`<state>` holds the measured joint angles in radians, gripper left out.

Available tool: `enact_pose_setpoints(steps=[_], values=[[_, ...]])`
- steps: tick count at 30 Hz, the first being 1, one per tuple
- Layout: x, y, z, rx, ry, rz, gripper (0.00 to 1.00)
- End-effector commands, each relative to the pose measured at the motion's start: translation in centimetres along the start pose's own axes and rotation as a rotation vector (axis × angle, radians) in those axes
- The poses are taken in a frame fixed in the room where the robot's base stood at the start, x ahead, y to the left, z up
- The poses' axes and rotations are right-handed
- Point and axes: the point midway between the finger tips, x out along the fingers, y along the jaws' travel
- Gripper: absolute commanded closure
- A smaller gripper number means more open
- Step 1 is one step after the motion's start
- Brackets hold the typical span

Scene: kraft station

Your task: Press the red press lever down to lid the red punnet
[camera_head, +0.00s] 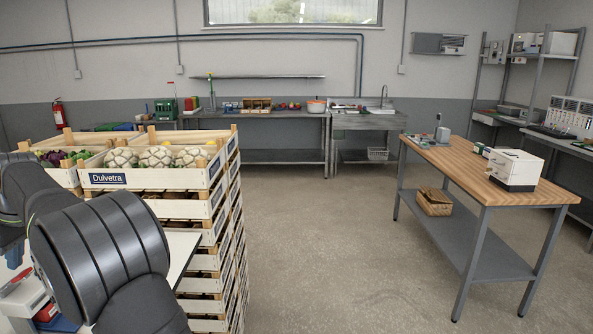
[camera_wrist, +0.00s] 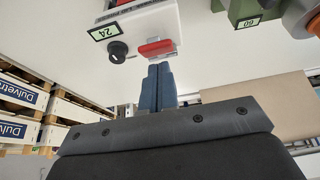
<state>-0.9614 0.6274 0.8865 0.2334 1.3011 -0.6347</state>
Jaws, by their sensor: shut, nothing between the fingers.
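In the wrist view, a red lever (camera_wrist: 155,48) sticks out from the front of a white press (camera_wrist: 150,22), beside a black knob (camera_wrist: 118,50) and a small label reading 24. My gripper (camera_wrist: 159,70) is shut and empty, its two dark blue fingers side by side. The fingertips are close to the red lever; I cannot tell whether they touch it. A bit of red shows at the picture's top edge on the press, too cut off to name. In the head view, my arm hides most of the work area at lower left.
A green machine (camera_wrist: 245,10) with its own label stands beside the press in the wrist view. Stacked vegetable crates (camera_head: 200,180) rise close beside my arm in the head view. A wooden-topped table (camera_head: 465,165) stands at right, with open floor between.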

Motion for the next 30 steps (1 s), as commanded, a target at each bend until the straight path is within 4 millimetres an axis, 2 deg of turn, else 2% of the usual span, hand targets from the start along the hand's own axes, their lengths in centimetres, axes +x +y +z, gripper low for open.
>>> enact_pose_setpoints(steps=[14, 30], values=[[0.0, 0.0, 0.0, 0.000, 0.000, 0.000, 1.00], [1.2, 0.0, 0.5, 0.000, 0.000, 0.000, 1.00]])
